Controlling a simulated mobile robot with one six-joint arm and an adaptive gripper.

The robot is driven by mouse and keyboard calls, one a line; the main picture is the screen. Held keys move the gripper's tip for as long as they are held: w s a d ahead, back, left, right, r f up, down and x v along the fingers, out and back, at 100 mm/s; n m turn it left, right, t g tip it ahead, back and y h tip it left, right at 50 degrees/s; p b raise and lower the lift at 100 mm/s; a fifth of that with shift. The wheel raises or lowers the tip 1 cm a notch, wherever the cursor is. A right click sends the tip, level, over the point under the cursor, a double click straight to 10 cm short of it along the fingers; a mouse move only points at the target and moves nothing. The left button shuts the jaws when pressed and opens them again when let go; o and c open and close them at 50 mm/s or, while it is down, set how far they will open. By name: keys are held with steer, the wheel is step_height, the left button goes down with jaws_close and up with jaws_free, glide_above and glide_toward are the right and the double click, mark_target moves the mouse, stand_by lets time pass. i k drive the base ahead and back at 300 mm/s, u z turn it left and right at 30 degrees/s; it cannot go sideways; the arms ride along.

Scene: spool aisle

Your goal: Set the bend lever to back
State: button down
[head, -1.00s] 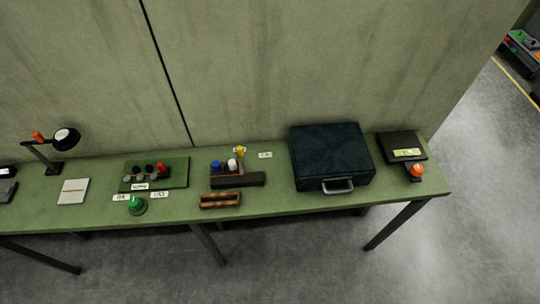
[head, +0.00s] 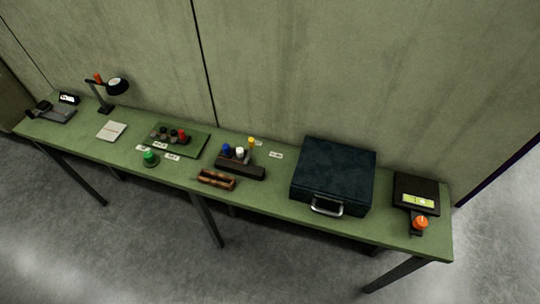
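I cannot make out a part that is clearly the bend lever in the head view. Small candidates stand on the long green bench (head: 115,155). One is an orange knob (head: 420,222) on a dark mount at the right end. Another is a green knob (head: 150,158) on a round base, with small white labels (head: 172,156) beside it. The label text is too small to read surely. My gripper is not in view.
The bench runs along a concrete wall (head: 290,70). Grey floor (head: 130,250) in front is clear.

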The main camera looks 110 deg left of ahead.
mark_target(251, 142)
steer(key=u, duration=0.15)
steer(key=i, duration=0.6)
steer(key=u, duration=3.95)
